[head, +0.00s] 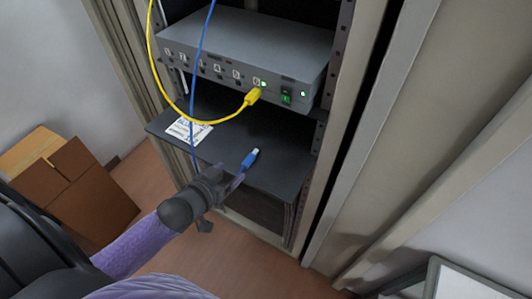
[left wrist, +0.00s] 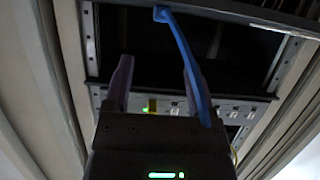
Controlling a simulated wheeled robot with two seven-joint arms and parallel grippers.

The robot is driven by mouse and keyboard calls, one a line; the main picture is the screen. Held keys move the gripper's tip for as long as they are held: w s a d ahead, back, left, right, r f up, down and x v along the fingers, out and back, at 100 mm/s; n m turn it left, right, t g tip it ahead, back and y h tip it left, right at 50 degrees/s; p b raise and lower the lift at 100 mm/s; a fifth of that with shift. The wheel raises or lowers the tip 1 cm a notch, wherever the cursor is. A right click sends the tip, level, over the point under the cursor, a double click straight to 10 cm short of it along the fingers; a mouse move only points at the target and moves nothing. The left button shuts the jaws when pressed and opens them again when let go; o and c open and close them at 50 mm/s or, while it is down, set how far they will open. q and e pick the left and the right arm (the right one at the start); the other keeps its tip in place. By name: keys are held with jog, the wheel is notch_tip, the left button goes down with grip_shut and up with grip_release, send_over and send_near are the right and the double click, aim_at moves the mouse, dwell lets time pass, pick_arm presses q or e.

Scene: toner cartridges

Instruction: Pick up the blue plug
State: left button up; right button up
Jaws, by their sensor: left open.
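The blue plug (head: 250,157) lies on the dark lower shelf (head: 270,180) of the rack, near its front edge. Its blue cable (head: 197,60) hangs from above and passes behind my left gripper. My left gripper (head: 236,179) is just in front of the plug, at the shelf's front edge, and holds nothing. In the left wrist view, the two fingers (left wrist: 156,62) are apart. The blue plug (left wrist: 160,14) shows beyond the fingertips at the top edge, and the cable runs down beside the right finger. My right gripper is not in view.
A grey switch box (head: 240,55) sits above the shelf, with a yellow plug (head: 252,97) in its front and a yellow cable looping down. A white label (head: 188,131) lies on the shelf. Cardboard boxes (head: 70,185) stand on the floor at left. Rack posts flank the shelf.

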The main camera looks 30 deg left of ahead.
aim_at(246, 162)
pick_arm(q)
jog(key=b+x, duration=0.1)
jog(key=x, duration=0.2)
jog(key=f+b+x, duration=0.1)
jog(key=b+x, duration=0.1)
jog(key=x, duration=0.2)
jog(key=shift+f, duration=0.2)
jog(key=shift+w, duration=0.3)
jog(key=shift+r, duration=0.1)
grip_shut()
